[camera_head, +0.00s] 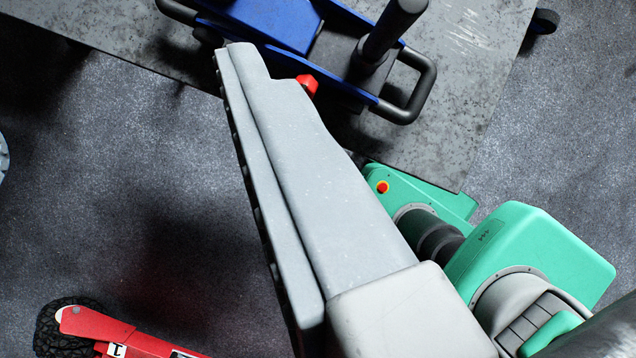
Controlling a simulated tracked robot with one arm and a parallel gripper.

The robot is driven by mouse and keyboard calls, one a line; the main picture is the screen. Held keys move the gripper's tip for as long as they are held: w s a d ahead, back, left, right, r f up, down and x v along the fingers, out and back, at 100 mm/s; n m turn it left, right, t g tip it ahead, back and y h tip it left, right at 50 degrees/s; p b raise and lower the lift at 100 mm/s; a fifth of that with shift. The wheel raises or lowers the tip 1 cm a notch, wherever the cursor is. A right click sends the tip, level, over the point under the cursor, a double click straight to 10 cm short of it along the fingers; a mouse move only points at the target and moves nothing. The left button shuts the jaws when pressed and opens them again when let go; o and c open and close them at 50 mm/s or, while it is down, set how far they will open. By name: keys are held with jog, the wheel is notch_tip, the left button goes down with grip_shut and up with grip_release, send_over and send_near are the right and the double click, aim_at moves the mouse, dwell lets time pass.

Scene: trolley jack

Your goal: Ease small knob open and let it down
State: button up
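The blue trolley jack (265,22) is at the top of the view, with a black upright post and a black bar handle on its right side. A small red knob (307,85) shows just beside the right edge of my gripper's grey finger, near its tip. Part of the knob seems hidden behind the finger. My gripper (238,58) reaches up from the lower middle, its tip overlapping the jack's near edge. I see it side-on, so the gap between the fingers does not show. I cannot tell whether it touches the knob.
The jack is over a worn grey metal plate (440,130) whose edge and corner run across the upper view. A red machine part with a black wheel (125,335) is at the lower left. A black wheel (544,20) is at the top right.

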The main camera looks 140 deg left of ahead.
jog(key=d+f+m+g+b, duration=0.2)
jog(key=f, duration=0.9)
jog(key=d+f+m+g+b, duration=0.2)
jog(key=d+f, duration=0.1)
jog(key=f, duration=0.9)
jog(key=d+f+m+g+b, duration=0.2)
jog(key=f, duration=0.9)
jog(key=shift+w+d+f+m+h, duration=0.2)
jog(key=shift+f+m+h, duration=0.1)
jog(key=shift+f, duration=0.1)
jog(key=shift+c, duration=0.3)
